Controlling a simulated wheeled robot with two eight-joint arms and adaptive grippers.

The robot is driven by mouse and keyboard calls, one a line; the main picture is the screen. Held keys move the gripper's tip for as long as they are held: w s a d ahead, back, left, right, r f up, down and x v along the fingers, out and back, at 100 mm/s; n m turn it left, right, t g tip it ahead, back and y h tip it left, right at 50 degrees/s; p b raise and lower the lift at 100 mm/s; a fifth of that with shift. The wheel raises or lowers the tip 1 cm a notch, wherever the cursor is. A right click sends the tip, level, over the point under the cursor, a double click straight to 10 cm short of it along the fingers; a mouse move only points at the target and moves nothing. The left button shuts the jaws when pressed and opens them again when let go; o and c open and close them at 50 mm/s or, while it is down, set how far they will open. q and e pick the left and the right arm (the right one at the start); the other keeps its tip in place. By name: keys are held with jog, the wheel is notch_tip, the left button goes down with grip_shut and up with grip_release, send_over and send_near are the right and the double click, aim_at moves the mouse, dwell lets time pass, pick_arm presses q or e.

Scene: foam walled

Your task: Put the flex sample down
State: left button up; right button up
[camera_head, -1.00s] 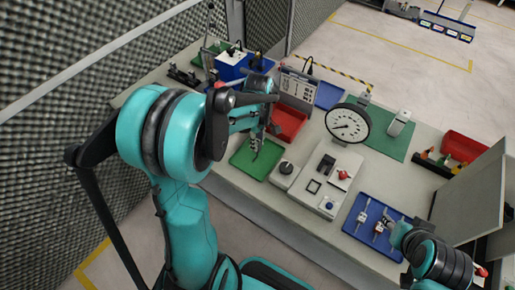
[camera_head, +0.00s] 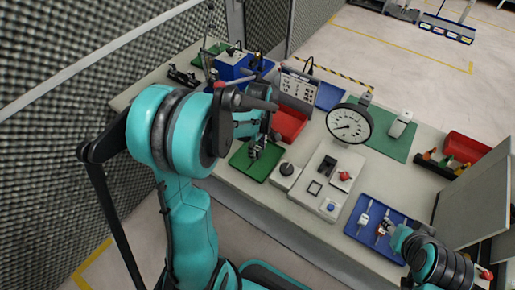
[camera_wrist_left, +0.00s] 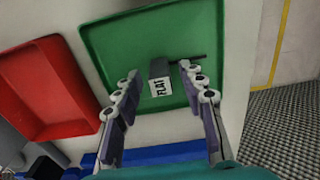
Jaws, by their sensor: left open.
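My left gripper (camera_head: 257,152) hangs over the green tray (camera_head: 243,168) on the workbench. In the left wrist view the gripper (camera_wrist_left: 163,95) is open, with a finger on each side of a small sample. The sample has a grey body and a white label (camera_wrist_left: 160,87) that appears to read "FLAT". It lies in the green tray (camera_wrist_left: 105,45), with a thin dark rod beside it, and no finger visibly touches it. In the head view the gripper hides the sample. My right gripper (camera_head: 385,230) is by the blue tray (camera_head: 352,231) at right; its jaws are unclear.
A red bin (camera_head: 290,124) stands behind the green tray, and a box with a black knob (camera_head: 287,169) stands to its right. A round dial gauge (camera_head: 349,124) and a panel with buttons (camera_head: 318,188) are further right. Several small parts lie in the blue tray.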

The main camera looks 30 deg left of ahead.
aim_at(258, 148)
pick_arm(q)
notch_tip(258, 148, up, 12)
jog(key=p, duration=0.4)
jog(key=s+d+r+m+t, duration=0.4)
jog(key=s+d+m+t, duration=0.3)
jog(key=m, duration=1)
jog(key=s+d, duration=0.3)
jog(key=s, duration=0.1)
jog(key=shift+s+d, duration=0.35)
jog(key=shift+s, duration=0.05)
pick_arm(e)
notch_tip(258, 148, up, 4)
pick_arm(q)
notch_tip(258, 148, down, 4)
jog(key=b, duration=0.4)
pick_arm(e)
notch_tip(258, 148, down, 4)
jog(key=shift+f, duration=0.1)
pick_arm(q)
jog(key=shift+r, duration=0.25)
jog(key=shift+c, duration=0.2)
pick_arm(e)
jog(key=shift+r, duration=0.25)
jog(key=shift+c, duration=0.3)
pick_arm(q)
jog(key=shift+c, duration=0.5)
pick_arm(e)
jog(key=shift+c, duration=0.4)
